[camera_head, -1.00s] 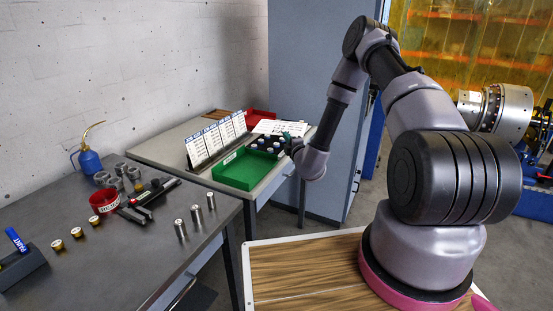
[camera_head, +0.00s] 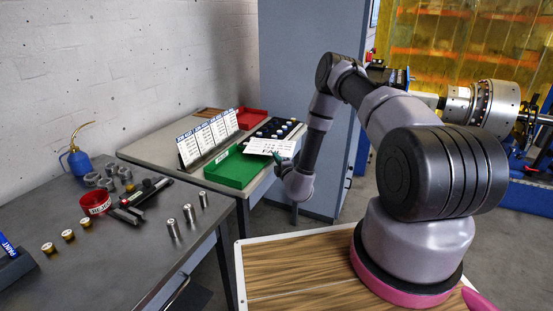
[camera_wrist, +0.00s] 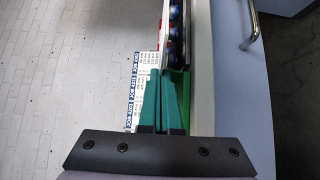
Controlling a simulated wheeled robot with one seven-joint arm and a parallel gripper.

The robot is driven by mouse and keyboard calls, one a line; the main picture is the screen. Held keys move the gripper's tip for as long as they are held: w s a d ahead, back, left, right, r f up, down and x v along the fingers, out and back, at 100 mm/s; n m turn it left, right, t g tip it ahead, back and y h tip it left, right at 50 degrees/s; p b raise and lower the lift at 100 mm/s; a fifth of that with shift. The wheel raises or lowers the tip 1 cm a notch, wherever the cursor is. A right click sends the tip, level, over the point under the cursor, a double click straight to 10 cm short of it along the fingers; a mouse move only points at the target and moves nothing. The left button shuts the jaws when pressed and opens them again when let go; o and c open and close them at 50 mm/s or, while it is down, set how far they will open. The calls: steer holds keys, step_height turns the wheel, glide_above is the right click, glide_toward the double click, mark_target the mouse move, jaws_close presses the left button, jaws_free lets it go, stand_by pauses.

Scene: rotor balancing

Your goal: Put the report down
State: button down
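The report is a white printed sheet (camera_head: 271,147) near the right edge of the far table, in front of the black rack and just right of the green tray. In the wrist view it seems to show only as a thin, pale, edge-on strip (camera_wrist: 165,28). My gripper (camera_head: 279,160) is at the sheet's near edge. In the wrist view its green fingers (camera_wrist: 164,88) are close together, with the strip rising between them. The gripper appears shut on the report, which seems held above the table; the exact height is unclear.
The green tray (camera_head: 232,182), black rack (camera_head: 290,127) with several small parts, upright job cards (camera_head: 209,139) and red tray (camera_head: 250,117) occupy the far table. The near bench (camera_head: 110,260) holds a blue oil can (camera_head: 79,161), red bin (camera_head: 96,204) and metal cylinders.

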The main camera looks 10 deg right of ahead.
steer(key=shift+f, duration=0.15)
steer(key=c, duration=1.5)
jaws_free()
steer(key=shift+f, duration=0.3)
steer(key=shift+c, duration=0.2)
steer(key=o, duration=0.4)
steer(key=shift+r, duration=0.1)
